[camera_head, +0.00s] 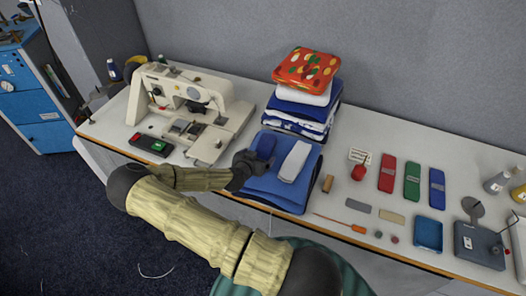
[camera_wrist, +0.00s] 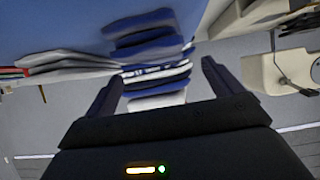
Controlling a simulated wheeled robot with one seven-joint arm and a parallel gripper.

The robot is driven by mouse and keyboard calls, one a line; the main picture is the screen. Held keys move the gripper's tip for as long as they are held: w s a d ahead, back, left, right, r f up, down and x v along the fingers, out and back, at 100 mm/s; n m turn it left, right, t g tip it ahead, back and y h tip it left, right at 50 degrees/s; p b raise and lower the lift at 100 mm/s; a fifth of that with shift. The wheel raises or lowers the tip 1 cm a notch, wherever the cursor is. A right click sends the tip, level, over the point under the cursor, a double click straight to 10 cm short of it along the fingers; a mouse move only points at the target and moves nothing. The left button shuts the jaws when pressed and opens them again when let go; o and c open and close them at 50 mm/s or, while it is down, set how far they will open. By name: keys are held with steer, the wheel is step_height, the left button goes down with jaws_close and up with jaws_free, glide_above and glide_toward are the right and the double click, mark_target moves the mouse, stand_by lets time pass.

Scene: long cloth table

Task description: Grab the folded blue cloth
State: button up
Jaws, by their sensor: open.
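My gripper (camera_head: 246,160) is close at the near left side of the blue cloth; the arm hides part of the pad. In the wrist view, which appears upside down, the gripper (camera_wrist: 162,74) is open with its fingers apart. The dark blue cloth (camera_wrist: 145,24) shows beyond and between the fingers. I see no clear grip on it.
A stack of blue and white folded cloths (camera_head: 300,110) topped by a red patterned one (camera_head: 306,68) stands behind the pad. A sewing machine (camera_head: 185,100) stands left. A blue cabinet (camera_head: 35,95) is at far left.

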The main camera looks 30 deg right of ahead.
mark_target(263, 151)
steer(key=shift+w+d+f+p, duration=0.15)
steer(key=shift+w+d+p, duration=0.2)
steer(key=shift+d+p, duration=0.15)
steer(key=p+x, duration=0.2)
steer(key=x, duration=0.2)
steer(key=shift+a, duration=0.1)
steer(key=shift+c, duration=0.2)
steer(key=c, duration=1.1)
